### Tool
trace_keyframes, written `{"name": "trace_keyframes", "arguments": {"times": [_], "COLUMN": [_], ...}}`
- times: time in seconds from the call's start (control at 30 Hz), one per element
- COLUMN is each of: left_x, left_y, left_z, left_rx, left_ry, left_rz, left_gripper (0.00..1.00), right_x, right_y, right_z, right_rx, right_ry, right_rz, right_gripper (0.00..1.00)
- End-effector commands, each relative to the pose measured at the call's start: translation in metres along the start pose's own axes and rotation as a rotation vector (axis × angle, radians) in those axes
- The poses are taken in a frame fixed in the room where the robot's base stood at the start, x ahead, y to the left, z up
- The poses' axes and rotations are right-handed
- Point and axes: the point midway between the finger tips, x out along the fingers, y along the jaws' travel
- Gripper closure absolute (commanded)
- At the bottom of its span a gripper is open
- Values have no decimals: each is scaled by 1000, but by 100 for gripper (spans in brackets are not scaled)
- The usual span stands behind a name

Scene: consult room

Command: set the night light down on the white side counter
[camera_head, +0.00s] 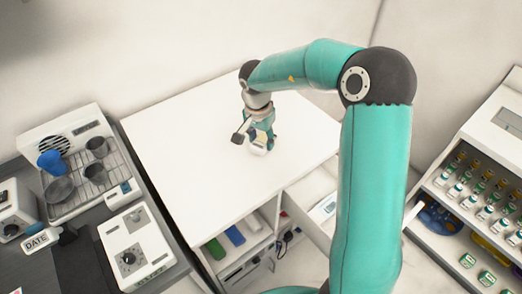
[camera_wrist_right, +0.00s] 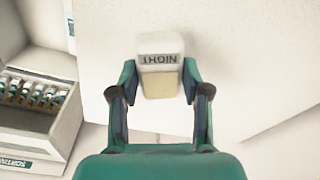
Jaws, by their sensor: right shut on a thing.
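The night light (camera_wrist_right: 160,62) is a small white block with a cream lower part, marked "NIGHT", upside down in the right wrist view. My right gripper (camera_wrist_right: 158,85) is shut on it, one finger on each side. In the head view the night light (camera_head: 257,147) shows at the tip of my right gripper (camera_head: 256,138), over the middle of the white side counter (camera_head: 185,135). I cannot tell whether it touches the top. My left gripper is not in view.
A drying rack (camera_head: 125,172) with cups and a white device with a dial (camera_head: 135,245) stand to the left. A cabinet of vials (camera_head: 475,195) stands to the right. An open drawer (camera_head: 310,205) is below the counter's front edge. The counter top around the gripper is clear.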

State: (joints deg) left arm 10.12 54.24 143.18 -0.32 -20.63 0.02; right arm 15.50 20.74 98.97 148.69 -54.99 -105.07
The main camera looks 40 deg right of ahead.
Motion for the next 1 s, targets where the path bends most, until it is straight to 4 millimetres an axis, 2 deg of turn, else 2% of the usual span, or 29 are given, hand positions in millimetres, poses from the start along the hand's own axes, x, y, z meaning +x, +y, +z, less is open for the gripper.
{"name": "trace_keyframes", "arguments": {"times": [0.17, 0.43, 0.83, 0.87, 1.0], "left_x": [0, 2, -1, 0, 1], "left_y": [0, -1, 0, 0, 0], "left_z": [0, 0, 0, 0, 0], "left_rx": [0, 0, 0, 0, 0], "left_ry": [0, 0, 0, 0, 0], "left_rz": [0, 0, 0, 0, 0], "left_gripper": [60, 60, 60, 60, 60], "right_x": [12, 47, 51, 52, 52], "right_y": [0, 1, 1, 1, 1], "right_z": [1, 6, 6, 6, 6], "right_rx": [1, 1, 2, 2, 2], "right_ry": [0, 0, 0, 0, 0], "right_rz": [1, 2, 1, 1, 1], "right_gripper": [88, 88, 88, 48, 28]}}
